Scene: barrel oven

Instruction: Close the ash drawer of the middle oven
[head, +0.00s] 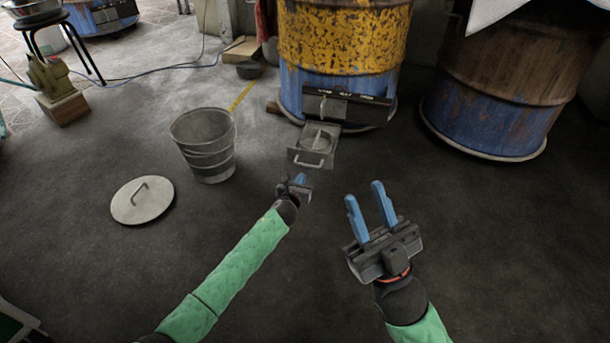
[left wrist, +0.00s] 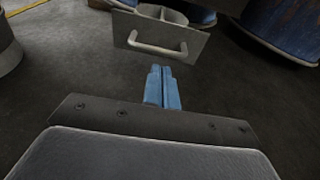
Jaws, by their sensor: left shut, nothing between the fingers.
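The middle oven (head: 342,45) is a yellow and blue rusty barrel at the top centre of the head view. Its grey metal ash drawer (head: 314,149) sticks out at the base, with a pale bar handle on its front and a round container inside. In the left wrist view the drawer front (left wrist: 160,42) is just ahead of my left gripper (left wrist: 162,70). My left gripper, also in the head view (head: 300,179), is shut and empty, a short gap from the drawer handle. My right gripper (head: 364,195) is open and empty, to the right and nearer.
A metal bucket (head: 205,145) stands left of the drawer, with a round lid (head: 142,200) on the floor nearby. Another barrel (head: 505,85) stands at the right. A vise on a wooden block (head: 62,106) is at the left. The floor between the drawer and the right barrel is clear.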

